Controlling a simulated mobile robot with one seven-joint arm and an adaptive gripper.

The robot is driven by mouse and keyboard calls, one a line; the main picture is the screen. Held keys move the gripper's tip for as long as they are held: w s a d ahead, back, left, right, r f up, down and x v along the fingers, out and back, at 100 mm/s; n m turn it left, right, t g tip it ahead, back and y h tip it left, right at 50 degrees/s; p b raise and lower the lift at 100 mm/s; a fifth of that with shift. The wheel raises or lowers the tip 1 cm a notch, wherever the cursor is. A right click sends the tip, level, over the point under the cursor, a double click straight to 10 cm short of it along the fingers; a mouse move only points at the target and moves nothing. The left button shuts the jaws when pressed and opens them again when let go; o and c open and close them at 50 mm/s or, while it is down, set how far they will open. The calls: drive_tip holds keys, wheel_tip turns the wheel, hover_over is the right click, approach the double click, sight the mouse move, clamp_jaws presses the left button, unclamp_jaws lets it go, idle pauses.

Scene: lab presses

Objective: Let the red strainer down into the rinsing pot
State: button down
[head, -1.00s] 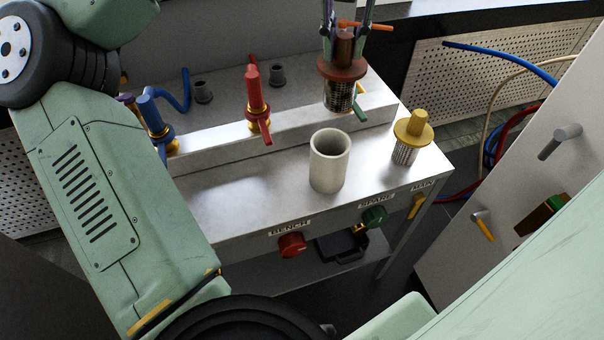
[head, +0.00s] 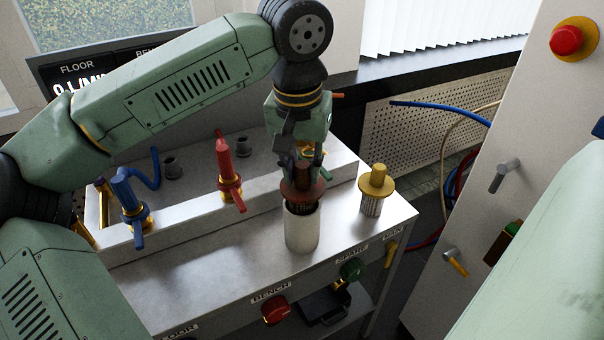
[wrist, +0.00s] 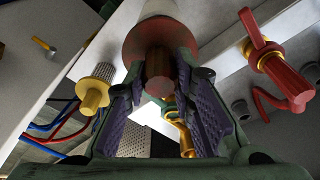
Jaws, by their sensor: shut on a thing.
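The red strainer, with a brownish-red flange and knob (head: 302,191), is upright at the mouth of the pale rinsing pot (head: 302,232). Its flange is a little above the pot's rim. A dark strip of its mesh basket shows below the flange; the lower basket is hidden, apparently inside the pot. My gripper (head: 301,165) points down and is shut on the strainer's knob. In the wrist view the knob (wrist: 158,72) sits between my two purple-padded fingers, with the flange (wrist: 150,38) beyond and part of the pot (wrist: 160,8) past it.
A yellow strainer (head: 376,189) stands on the bench to the pot's right. A red valve (head: 228,167) and a blue valve (head: 129,194) stand on the left. The bench left of the pot is clear.

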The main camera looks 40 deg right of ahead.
sight(299, 192)
drive_tip(key=shift+f, duration=1.1)
drive_tip(key=shift+f, duration=0.15)
drive_tip(key=c, duration=1.4)
unclamp_jaws()
drive_tip(key=shift+o, duration=0.2)
wheel_tip(299, 192, up, 12)
drive_tip(key=a, duration=0.1)
drive_tip(key=shift+s+a+r, duration=0.2)
drive_tip(key=shift+s+a, duration=0.05)
drive_tip(key=shift+s, duration=0.2)
